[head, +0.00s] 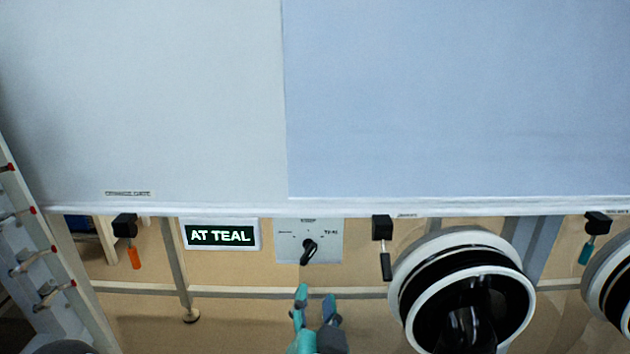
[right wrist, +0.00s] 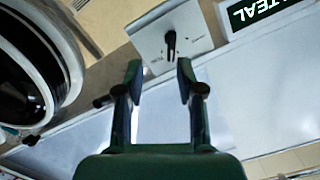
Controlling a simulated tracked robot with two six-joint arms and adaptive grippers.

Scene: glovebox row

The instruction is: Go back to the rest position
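My right gripper (head: 315,303) is at the bottom middle of the head view, with teal fingers pointing up toward a grey switch plate (head: 330,231). The fingers are apart with nothing between them. In the right wrist view the gripper (right wrist: 160,75) also shows open and empty, below the plate's black knob (right wrist: 171,44). A gap shows between the fingertips and the knob (head: 309,249) in the head view. My left gripper is in neither view.
A lit sign (head: 220,235) reads "AT TEAL". Hanging handles are orange (head: 134,258), black (head: 386,266) and teal (head: 587,251). A round black port with a white ring (head: 405,267) is close right of the gripper. A ladder-like rack (head: 38,258) stands at left.

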